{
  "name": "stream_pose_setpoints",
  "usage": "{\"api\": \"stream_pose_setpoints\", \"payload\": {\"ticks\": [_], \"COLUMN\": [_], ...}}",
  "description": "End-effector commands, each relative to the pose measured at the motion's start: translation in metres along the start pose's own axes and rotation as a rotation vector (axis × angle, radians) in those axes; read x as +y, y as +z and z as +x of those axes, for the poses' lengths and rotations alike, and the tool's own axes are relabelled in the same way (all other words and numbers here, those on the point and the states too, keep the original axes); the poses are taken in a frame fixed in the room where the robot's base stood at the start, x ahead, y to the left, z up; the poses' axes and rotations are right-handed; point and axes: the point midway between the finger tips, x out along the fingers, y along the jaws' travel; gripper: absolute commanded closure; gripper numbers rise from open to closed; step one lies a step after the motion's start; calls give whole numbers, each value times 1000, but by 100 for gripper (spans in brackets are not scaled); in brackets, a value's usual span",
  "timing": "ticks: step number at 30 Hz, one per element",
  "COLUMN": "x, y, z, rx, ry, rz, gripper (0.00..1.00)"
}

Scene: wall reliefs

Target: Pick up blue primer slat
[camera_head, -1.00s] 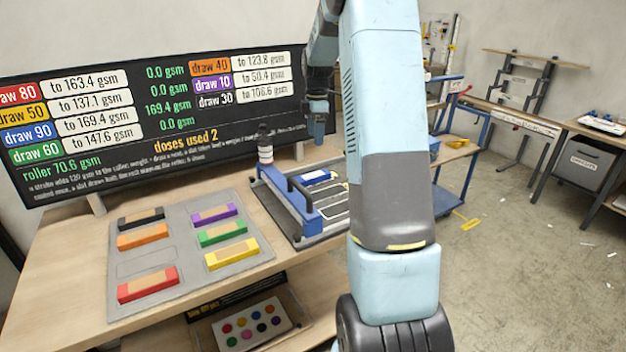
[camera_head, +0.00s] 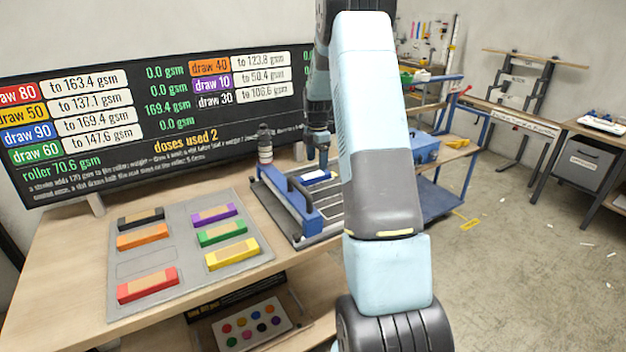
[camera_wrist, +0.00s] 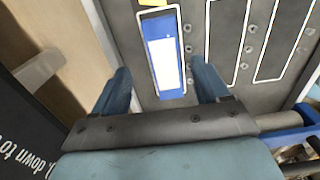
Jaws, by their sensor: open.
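The blue primer slat (camera_wrist: 165,58), blue with a white face, lies in an outlined slot of the grey slotted bed (camera_wrist: 200,85). In the head view the slat (camera_head: 316,177) lies behind the blue crossbar of the bed's frame. My gripper (camera_wrist: 163,80) is open and empty, its two fingers on either side of the slat's near end in the wrist view. In the head view my gripper (camera_head: 322,160) is small and partly hidden, just above the slat. The height between fingers and slat is hard to tell.
The blue frame's crossbar (camera_head: 297,207) stands close in front of the slat. A grey tray (camera_head: 185,275) with several coloured slats lies to the left. A dark board (camera_head: 120,130) with dose text stands behind. A blue cart (camera_head: 440,195) stands right.

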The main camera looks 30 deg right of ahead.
Motion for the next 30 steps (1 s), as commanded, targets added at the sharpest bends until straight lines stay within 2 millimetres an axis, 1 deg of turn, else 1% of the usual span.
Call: {"api": "stream_pose_setpoints", "payload": {"ticks": [5, 11, 15, 18, 23, 30], "x": [-2, -6, -5, -5, -5, -5], "y": [-2, -7, -7, -6, -6, -6], "z": [8, 34, 50, 53, 53, 53], "rx": [1, 1, 1, 1, 1, 0], "ry": [-2, -3, -2, -1, -1, 0], "rz": [0, 1, 1, 1, 1, 1], "gripper": [26, 26, 26, 26, 26, 48]}}
